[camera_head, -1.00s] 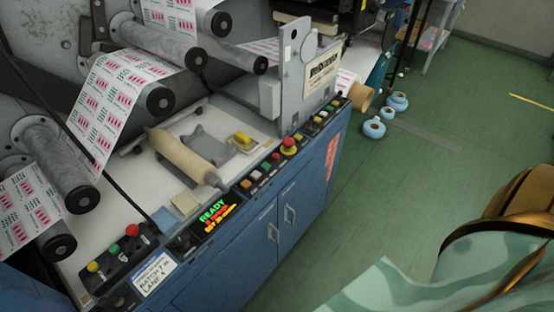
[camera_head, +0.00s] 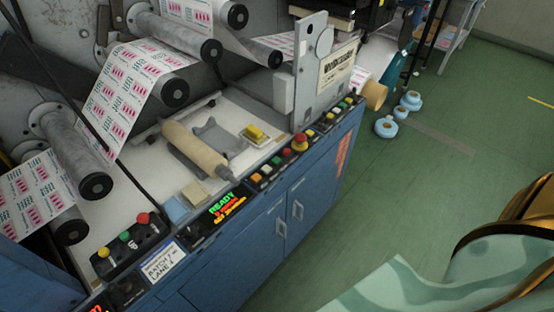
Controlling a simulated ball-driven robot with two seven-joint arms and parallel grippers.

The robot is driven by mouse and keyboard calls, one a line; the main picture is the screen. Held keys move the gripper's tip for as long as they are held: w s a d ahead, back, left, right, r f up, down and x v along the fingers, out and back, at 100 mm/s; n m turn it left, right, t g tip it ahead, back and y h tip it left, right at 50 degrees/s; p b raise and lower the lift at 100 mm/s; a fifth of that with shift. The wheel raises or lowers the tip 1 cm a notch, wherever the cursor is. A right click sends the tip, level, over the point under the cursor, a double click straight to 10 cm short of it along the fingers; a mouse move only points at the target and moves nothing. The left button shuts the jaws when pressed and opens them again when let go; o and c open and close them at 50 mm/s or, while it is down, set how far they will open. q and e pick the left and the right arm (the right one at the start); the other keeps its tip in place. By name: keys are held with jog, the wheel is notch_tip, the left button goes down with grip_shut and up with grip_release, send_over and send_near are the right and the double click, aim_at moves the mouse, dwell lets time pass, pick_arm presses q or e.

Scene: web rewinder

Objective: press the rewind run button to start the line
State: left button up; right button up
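A control box at the left front of the blue machine carries a yellow button (camera_head: 103,252), a green button (camera_head: 125,236) and a red button (camera_head: 143,218). A row of small coloured buttons (camera_head: 266,170) runs along the front edge, right of a lit display (camera_head: 226,207) reading READY in green. A red mushroom button on a yellow base (camera_head: 299,142) stands further along, with more small buttons (camera_head: 334,114) beyond it. Button labels are too small to read, so I cannot tell which is the rewind run button. Neither of my grippers is in view.
A tan roller (camera_head: 195,150) lies on the white deck near a yellow block (camera_head: 255,133). Printed web (camera_head: 130,95) runs over grey rollers at the left. Blue tape rolls (camera_head: 387,127) sit on the green floor, which is otherwise largely clear before the cabinet (camera_head: 290,215).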

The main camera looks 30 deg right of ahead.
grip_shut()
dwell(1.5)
